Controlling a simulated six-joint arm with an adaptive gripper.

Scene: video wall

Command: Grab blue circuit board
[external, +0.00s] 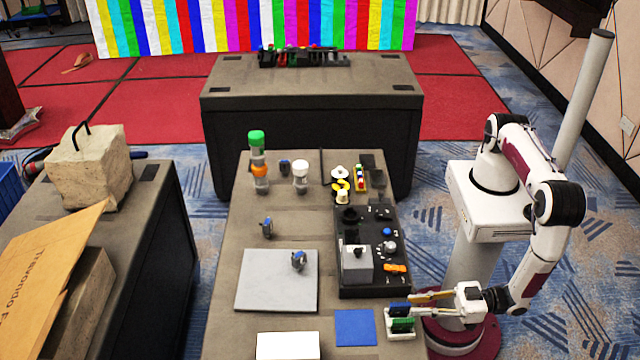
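A small blue circuit board (399,308) stands in a light-coloured holder (402,334) at the front right of the table, beside a green board (403,325). My gripper (412,304) reaches in from the right, roughly level, with its two fingers spread apart. Its fingertips are at the right end of the blue board. I cannot tell whether they touch it or whether the board's edge lies between them.
A flat blue square (355,327) lies left of the holder. A black panel (346,291) with knobs and an orange part stands behind it. A grey plate (260,280) and a white box (288,346) are further left. Bottles and small parts stand at the back.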

